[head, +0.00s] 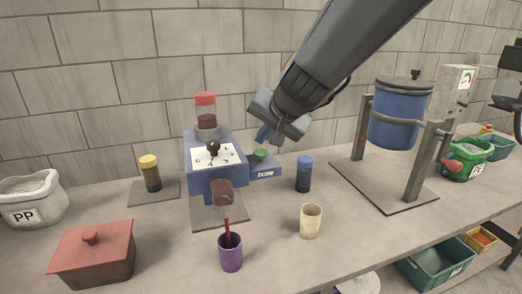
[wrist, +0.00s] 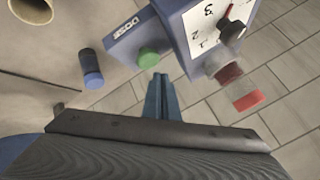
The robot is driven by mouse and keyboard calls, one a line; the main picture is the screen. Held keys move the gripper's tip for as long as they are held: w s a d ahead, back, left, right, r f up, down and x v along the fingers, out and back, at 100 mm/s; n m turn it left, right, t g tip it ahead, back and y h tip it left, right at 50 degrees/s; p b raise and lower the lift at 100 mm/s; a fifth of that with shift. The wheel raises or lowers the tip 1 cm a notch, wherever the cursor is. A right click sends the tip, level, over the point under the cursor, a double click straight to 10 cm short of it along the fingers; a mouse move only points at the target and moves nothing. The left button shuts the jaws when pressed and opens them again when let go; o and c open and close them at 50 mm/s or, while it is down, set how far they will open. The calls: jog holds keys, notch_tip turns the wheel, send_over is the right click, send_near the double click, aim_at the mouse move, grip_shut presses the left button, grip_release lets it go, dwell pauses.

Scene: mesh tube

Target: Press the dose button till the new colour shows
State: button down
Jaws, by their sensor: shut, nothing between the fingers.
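The blue dosing machine (head: 196,180) has a white dial with a dark pointer and, on top, a clear jar (head: 206,112) with a red lid and dark red contents. A green dose button (head: 261,154) sits on a blue block marked "DOSE" at its right side; it also shows in the wrist view (wrist: 148,58). My gripper (head: 264,134) is shut and empty, its blue fingers pointing down just above the button. In the wrist view the fingertips (wrist: 158,78) are close to the button; I cannot tell whether they touch it. A reddish-brown piece (head: 222,193) at the machine's front stands above a purple cup (head: 230,252), with a red strand between.
A blue-capped bottle (head: 304,174) and a cream cup (head: 310,221) stand right of the machine. A yellow-capped bottle (head: 150,173) stands left, a red lidded box (head: 92,252) at front left. A blue drum (head: 398,115) hangs in a stand at right.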

aim_at(263, 153)
jog(key=shift+r+p, duration=1.95)
jog(key=shift+r, duration=0.35)
jog(key=s+d+f+n+g+h, duration=0.1)
jog(key=s+d+f+n+g, duration=0.1)
jog(key=s+d+f, duration=0.6)
jog(key=s+d+f+n+g+h, duration=0.2)
jog(key=s+d+f+g, duration=0.3)
jog(key=s, duration=0.8)
jog(key=d+f, duration=0.3)
jog(key=f, duration=0.2)
jog(key=shift+s+d+n, duration=0.25)
jog(key=shift+d+n, duration=0.05)
jog(key=shift+d, duration=0.1)
